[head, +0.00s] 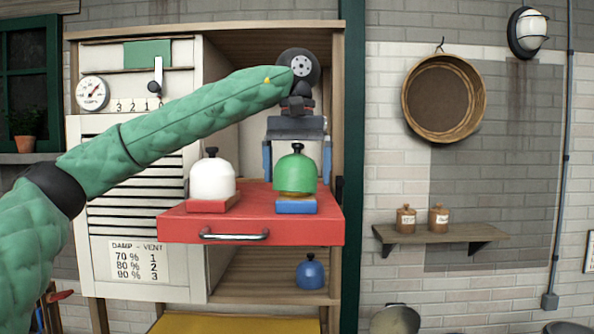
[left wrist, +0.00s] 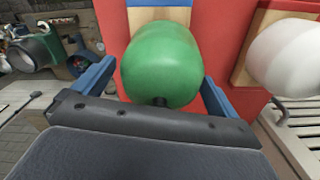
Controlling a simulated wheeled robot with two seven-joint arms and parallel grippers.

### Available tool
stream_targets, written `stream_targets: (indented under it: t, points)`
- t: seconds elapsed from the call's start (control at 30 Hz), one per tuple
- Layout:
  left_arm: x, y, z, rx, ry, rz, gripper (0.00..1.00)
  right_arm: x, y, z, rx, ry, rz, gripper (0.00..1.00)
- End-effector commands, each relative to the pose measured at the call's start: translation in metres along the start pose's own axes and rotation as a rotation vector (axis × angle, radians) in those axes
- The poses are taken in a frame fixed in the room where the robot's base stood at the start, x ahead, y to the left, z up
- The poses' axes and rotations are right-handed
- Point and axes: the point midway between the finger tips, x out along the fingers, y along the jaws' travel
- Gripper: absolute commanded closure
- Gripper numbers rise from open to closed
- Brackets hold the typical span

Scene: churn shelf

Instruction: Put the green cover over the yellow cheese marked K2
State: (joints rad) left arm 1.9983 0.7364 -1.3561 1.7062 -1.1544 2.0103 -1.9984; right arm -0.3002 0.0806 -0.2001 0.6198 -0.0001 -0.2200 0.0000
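The green cover (head: 295,172), a dome with a dark knob, stands upright over a blue board (head: 296,206) on the red pull-out shelf (head: 300,232). A thin tan-yellow band (head: 297,194) shows under its rim; I cannot read any K2 mark. In the left wrist view the cover (left wrist: 162,62) sits between the blue fingers. My left gripper (head: 297,160) is open, with one finger on each side of the cover; in the left wrist view gaps show between cover and fingers. My right gripper is out of view.
A white cover (head: 212,178) on a red board (head: 214,204) stands left of the green one. A blue cover (head: 309,272) is on the shelf below. The cabinet's right post (head: 337,110) is close to the gripper. A lever (head: 156,82) is on the left panel.

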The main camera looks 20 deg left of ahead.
Motion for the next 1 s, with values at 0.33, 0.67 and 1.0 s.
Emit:
stream_targets:
  t: [0.33,0.67,1.0]
  points:
    - [-0.004,0.000,0.000,0.000,0.002,0.001,0.00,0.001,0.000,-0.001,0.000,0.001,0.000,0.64]
    - [-0.030,0.000,0.001,-0.001,0.004,0.001,0.00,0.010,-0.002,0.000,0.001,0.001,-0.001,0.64]
    - [-0.063,0.000,0.001,-0.001,0.002,0.001,0.00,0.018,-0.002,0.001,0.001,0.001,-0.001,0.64]
